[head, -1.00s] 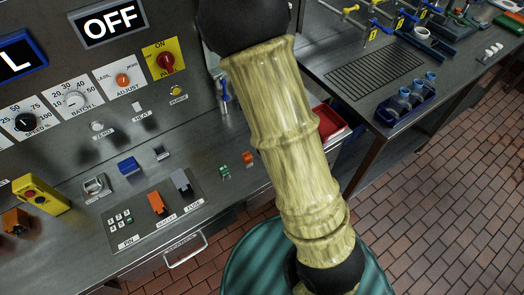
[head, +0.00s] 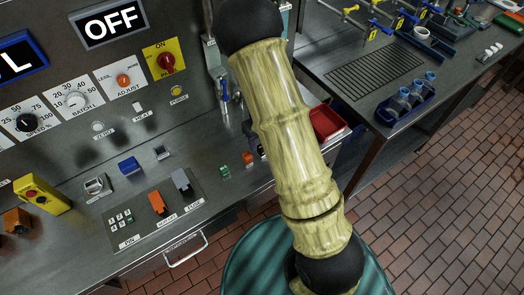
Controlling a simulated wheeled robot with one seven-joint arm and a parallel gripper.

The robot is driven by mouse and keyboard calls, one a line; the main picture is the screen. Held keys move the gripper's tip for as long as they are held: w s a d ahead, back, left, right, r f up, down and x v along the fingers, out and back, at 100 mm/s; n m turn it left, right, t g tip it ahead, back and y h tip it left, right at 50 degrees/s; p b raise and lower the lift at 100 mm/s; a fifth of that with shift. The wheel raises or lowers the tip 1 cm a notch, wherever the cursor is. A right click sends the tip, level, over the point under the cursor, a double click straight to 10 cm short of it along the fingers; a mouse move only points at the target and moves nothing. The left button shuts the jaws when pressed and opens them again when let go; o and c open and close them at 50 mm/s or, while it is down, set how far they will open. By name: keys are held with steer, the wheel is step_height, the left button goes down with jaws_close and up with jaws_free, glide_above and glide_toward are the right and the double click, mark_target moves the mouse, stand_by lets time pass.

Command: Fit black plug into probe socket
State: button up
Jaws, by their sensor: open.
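A small dark block (head: 262,151) shows at the left edge of my arm on the metal bench, in a row with a green block and an orange block. It may be the black plug, but my arm partly covers it and it is too small to tell. I cannot make out a probe socket; the labels I can read on the bench blocks do not name one. My arm, with pale yellow-green links and black joints, crosses the middle of the view. My gripper is not in view.
The green block (head: 225,170) and orange block (head: 248,158) stand on the bench left of my arm. A grey plate (head: 133,233) holds labelled parts. A red tray (head: 327,122) lies right of my arm. A side table (head: 345,110) carries a blue rack (head: 404,108). Brick floor is clear at right.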

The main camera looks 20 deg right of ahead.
steer(key=f, duration=0.2)
steer(key=f+p, duration=0.1)
steer(key=f, duration=0.1)
steer(key=shift+w+d, duration=0.1)
steer(key=shift+d, duration=0.1)
steer(key=shift+f, duration=0.55)
steer(key=c, duration=1.1)
